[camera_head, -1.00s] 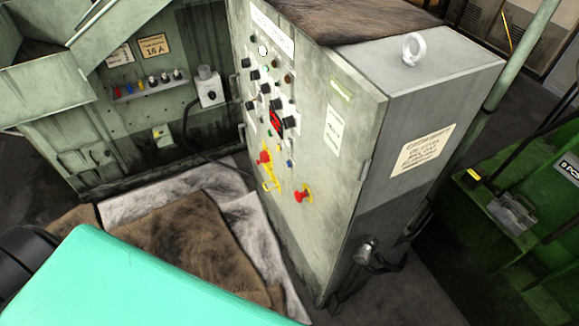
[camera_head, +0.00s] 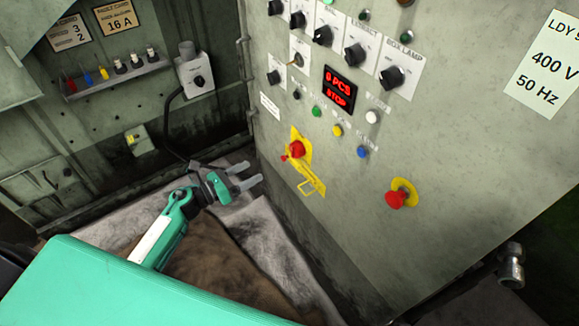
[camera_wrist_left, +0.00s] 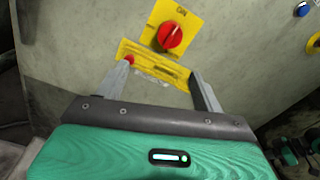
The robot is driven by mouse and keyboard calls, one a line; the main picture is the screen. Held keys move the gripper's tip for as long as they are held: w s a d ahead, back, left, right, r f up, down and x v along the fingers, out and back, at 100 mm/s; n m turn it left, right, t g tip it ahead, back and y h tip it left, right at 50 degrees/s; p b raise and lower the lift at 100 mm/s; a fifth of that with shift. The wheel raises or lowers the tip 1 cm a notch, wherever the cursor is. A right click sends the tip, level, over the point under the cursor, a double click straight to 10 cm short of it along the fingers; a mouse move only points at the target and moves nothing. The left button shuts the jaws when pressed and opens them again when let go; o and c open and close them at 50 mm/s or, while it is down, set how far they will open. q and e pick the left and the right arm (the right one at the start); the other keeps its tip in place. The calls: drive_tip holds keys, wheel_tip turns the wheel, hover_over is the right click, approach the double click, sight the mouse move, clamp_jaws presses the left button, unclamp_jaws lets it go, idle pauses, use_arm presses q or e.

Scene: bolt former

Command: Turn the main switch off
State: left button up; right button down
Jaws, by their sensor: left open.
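The main switch (camera_head: 295,149) is a red rotary knob on a yellow plate on the front of the grey control cabinet. In the left wrist view its knob (camera_wrist_left: 170,36) is marked with ON above it. A yellow hasp-like strip with a small red part sits just below the plate. My left gripper (camera_head: 252,173) is open and empty, to the left of the switch and a little lower, fingers pointing toward the cabinet. In the left wrist view its fingers (camera_wrist_left: 159,70) straddle the yellow strip, below the knob and apart from it. My right gripper is not in view.
The cabinet (camera_head: 450,150) carries black knobs, a red display (camera_head: 339,91) reading 0 PCS STOP, and coloured buttons. A red mushroom button (camera_head: 396,199) on yellow is to the right. A grey switch box (camera_head: 196,75) is on the left wall. Brown cloth lies below.

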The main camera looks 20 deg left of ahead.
sight(296, 150)
use_arm(q)
drive_tip(key=w+d+r+m+p, duration=0.1)
drive_tip(key=w+d+m, duration=0.1)
drive_tip(key=w+d, duration=0.8)
drive_tip(key=shift+g+h, duration=0.3)
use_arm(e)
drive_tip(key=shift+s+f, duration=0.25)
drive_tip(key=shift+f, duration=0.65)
use_arm(q)
drive_tip(key=shift+r, duration=0.1)
drive_tip(key=c, duration=1)
